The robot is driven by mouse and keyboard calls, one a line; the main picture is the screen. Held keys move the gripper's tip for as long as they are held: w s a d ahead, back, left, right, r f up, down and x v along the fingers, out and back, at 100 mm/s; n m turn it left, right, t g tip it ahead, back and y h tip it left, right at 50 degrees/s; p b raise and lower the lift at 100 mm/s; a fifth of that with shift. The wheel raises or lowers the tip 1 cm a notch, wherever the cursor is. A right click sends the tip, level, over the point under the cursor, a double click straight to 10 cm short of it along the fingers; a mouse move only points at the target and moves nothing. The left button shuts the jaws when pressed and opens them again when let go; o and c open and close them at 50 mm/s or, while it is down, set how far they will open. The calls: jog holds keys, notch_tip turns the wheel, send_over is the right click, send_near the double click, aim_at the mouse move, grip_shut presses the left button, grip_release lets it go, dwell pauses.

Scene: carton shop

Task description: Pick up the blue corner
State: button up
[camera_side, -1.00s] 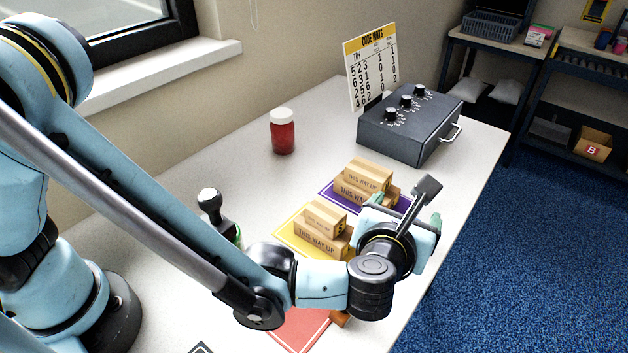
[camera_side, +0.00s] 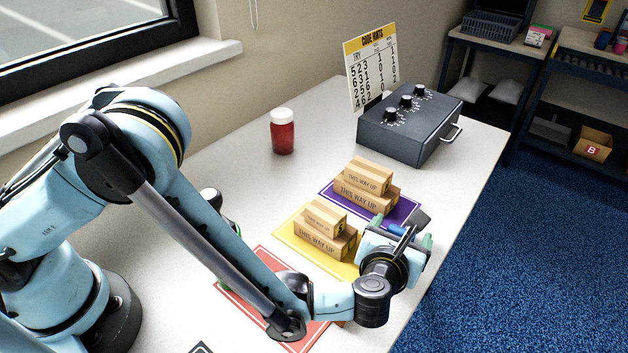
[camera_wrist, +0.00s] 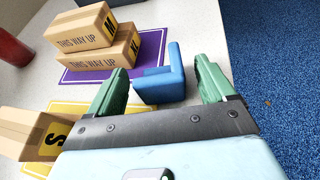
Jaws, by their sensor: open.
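The blue corner (camera_wrist: 163,86) is an L-shaped piece on the table at the right edge of the purple mat in the wrist view. It lies ahead of my gripper (camera_wrist: 158,82), between the lines of the two green fingers, which are spread open with nothing held. In the side view, a small bit of the blue corner (camera_side: 397,229) shows just behind my gripper (camera_side: 402,228), and the rest is hidden by it. I cannot tell whether the fingers touch it.
Stacked cartons stand on the purple mat (camera_side: 330,190) and the yellow mat (camera_side: 287,232). A red mat (camera_side: 262,262) lies nearer. A red jar (camera_side: 283,135), a dark box with knobs (camera_side: 405,130) and a hint card (camera_side: 372,65) stand farther back. The table's right edge is close to my gripper.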

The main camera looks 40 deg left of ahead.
jog(key=shift+w+a+f, duration=0.15)
jog(key=shift+w+f, duration=0.1)
jog(key=shift+w, duration=0.4)
jog(key=shift+c, duration=0.5)
jog(key=c, duration=0.9)
jog(key=shift+r, duration=0.15)
